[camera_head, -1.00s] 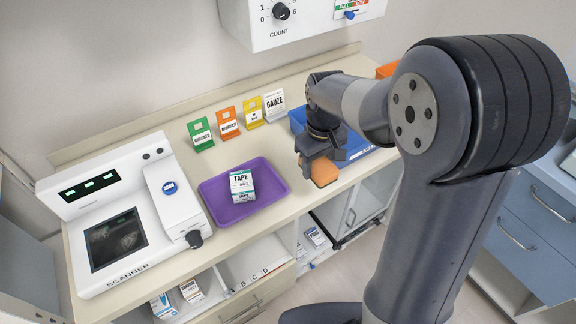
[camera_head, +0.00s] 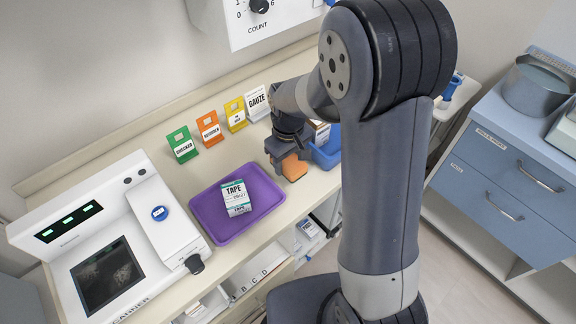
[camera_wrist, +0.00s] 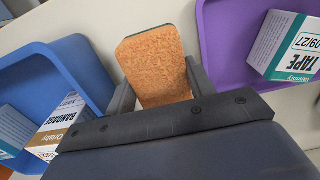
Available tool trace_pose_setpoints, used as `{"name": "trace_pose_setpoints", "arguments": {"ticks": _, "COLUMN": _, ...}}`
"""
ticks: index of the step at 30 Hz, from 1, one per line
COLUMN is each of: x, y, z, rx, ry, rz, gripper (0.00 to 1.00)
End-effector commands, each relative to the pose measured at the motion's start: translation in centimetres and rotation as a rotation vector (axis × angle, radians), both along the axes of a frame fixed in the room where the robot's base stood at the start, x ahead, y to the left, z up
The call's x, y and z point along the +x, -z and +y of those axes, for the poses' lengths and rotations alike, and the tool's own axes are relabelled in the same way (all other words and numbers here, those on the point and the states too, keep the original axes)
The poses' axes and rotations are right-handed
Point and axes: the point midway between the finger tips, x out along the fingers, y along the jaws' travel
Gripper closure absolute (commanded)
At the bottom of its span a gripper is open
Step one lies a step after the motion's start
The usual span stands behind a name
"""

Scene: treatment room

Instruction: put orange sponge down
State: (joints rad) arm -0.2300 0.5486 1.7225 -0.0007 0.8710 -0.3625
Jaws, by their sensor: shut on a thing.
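The orange sponge (camera_head: 293,168) is between the jaws of my gripper (camera_head: 286,163), over the counter between the purple tray and the blue bin. In the wrist view the sponge (camera_wrist: 155,66) shows its orange face with a dark green edge, and the fingers of my gripper (camera_wrist: 160,92) press on both its sides. Cream counter shows around its far end. I cannot tell whether its underside touches the counter.
The purple tray (camera_head: 213,222) holds a TAPE box (camera_head: 236,197). The blue bin (camera_head: 327,155) holds boxes, one marked BANDAGE (camera_wrist: 62,122). Green, orange, yellow and white GAUZE (camera_head: 256,103) cards stand behind. A white scanner (camera_head: 150,215) is at the left.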

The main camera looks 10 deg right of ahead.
Motion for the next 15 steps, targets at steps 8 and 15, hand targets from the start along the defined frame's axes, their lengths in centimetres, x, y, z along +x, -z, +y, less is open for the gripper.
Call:
{"name": "trace_pose_setpoints", "arguments": {"ticks": 8, "x": -0.1, "y": 3.1, "z": 0.0, "rx": 0.0, "ry": 0.0, "rz": 0.002, "gripper": 0.82}}
{"name": "trace_pose_setpoints", "arguments": {"ticks": 15, "x": 0.0, "y": 3.2, "z": 0.0, "rx": -0.001, "ry": 0.0, "rz": 0.001, "gripper": 0.82}}
